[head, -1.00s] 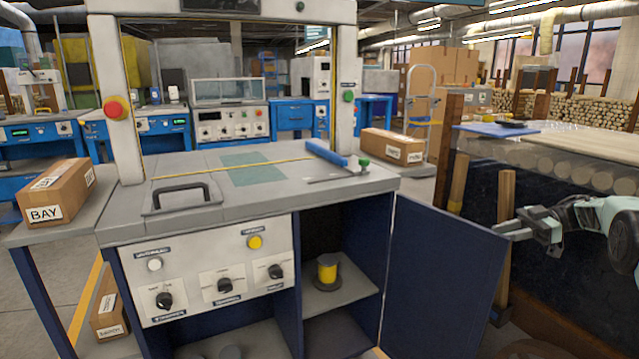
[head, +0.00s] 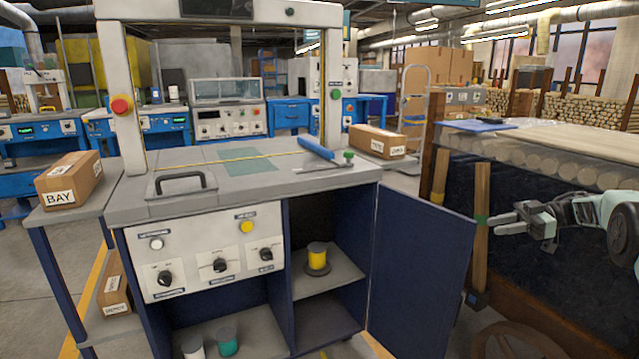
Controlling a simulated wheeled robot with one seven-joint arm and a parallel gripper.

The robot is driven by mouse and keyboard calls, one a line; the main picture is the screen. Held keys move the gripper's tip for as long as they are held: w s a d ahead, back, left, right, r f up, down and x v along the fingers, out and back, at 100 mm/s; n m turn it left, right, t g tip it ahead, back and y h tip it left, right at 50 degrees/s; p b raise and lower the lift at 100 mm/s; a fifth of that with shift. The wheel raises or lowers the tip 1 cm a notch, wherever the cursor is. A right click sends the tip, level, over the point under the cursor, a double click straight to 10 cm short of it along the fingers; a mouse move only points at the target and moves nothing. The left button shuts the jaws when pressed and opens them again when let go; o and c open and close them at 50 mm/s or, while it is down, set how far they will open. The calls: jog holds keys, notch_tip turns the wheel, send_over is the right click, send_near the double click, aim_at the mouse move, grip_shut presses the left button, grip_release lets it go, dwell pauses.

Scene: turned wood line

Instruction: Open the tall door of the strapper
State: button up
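The strapper (head: 240,185) stands in front of me, with a grey top, a white arch and a white control panel. Its tall dark blue door (head: 420,270) hangs on the right side of the cabinet and stands wide open, swung out to the right. Inside, a yellow spool (head: 317,257) sits on a grey shelf (head: 335,280). My gripper (head: 496,223) is to the right of the door, apart from its free edge, and points left. Its fingers are small in this view, and I cannot tell how far apart they are. It holds nothing that I can see.
A wooden post (head: 481,210) stands close to my gripper, by a dark bench (head: 560,160) at the right. A side shelf with a carton marked BAY (head: 68,180) is at the left. White and teal spools (head: 228,342) sit in the lower cabinet.

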jog(key=w+a+r+m+t+h, duration=0.3)
jog(key=w+r+m+t+h, duration=0.15)
jog(key=r+t, duration=0.3)
jog(key=w+a+r+m+t+h, duration=0.3)
jog(key=w+r+m+t, duration=0.25)
jog(key=r+t, duration=0.2)
jog(key=s+a+f+m+g+h, duration=0.25)
jog(key=s+f+g, duration=0.25)
jog(key=s, duration=1)
jog(key=s+a+f+m+g+h, duration=0.25)
jog(key=s+f+g, duration=0.2)
jog(key=s, duration=0.95)
jog(key=s+a+f+m+g+h, duration=0.25)
jog(key=s+f+g, duration=0.2)
jog(key=s, duration=1.05)
jog(key=s+a+f+n+g+b, duration=0.1)
jog(key=s+a+f+n+b, duration=0.3)
jog(key=s+a+f+b, duration=0.4)
jog(key=s+a+f+n+g+b, duration=0.1)
jog(key=s+a+f+n+b, duration=0.4)
jog(key=a, duration=0.5)
notch_tip(320, 180, up, 39)
jog(key=m+p, duration=0.1)
jog(key=p, duration=3.6)
jog(key=shift+w, duration=0.15)
